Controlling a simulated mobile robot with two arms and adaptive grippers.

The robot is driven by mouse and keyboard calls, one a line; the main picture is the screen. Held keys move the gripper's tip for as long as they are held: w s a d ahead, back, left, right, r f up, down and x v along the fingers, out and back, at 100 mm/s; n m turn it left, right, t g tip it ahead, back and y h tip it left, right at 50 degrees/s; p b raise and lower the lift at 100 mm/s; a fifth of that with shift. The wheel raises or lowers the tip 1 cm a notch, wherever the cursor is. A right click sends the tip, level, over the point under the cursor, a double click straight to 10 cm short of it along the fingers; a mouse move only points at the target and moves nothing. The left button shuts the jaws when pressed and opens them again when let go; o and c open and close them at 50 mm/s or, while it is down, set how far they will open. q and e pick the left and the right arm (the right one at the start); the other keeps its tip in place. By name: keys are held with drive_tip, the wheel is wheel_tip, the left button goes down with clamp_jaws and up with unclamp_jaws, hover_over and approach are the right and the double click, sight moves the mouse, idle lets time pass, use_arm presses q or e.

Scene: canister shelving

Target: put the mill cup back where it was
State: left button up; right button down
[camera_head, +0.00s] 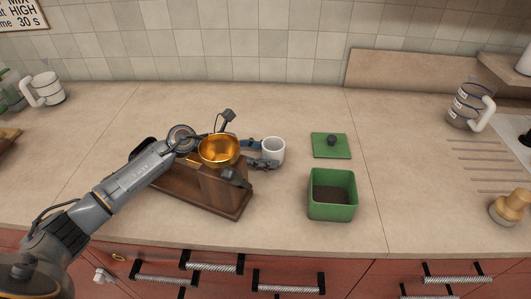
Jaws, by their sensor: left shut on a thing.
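My left gripper (261,154) reaches in from the left, behind the mill, and is shut on a small white cup (273,151). The cup is upright with its open top showing; its inside looks empty. It is just right of and behind the mill; whether its base touches the counter I cannot tell. The mill has a wooden base (190,195), a wooden body, a golden bowl (219,150) on top and a dark crank knob (229,115). My arm hides part of the mill's left side. My right gripper is not in view.
An open green canister (332,205) with dark contents stands right of the mill. Its green lid (331,152) lies behind it. A white mug (45,89) is far left, a jug (469,105) and a tan object (510,205) far right. The counter between canister and jug is clear.

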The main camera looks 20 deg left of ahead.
use_arm(q)
drive_tip(key=shift+f, duration=0.1)
drive_tip(key=shift+f, duration=0.1)
drive_tip(key=o, duration=1)
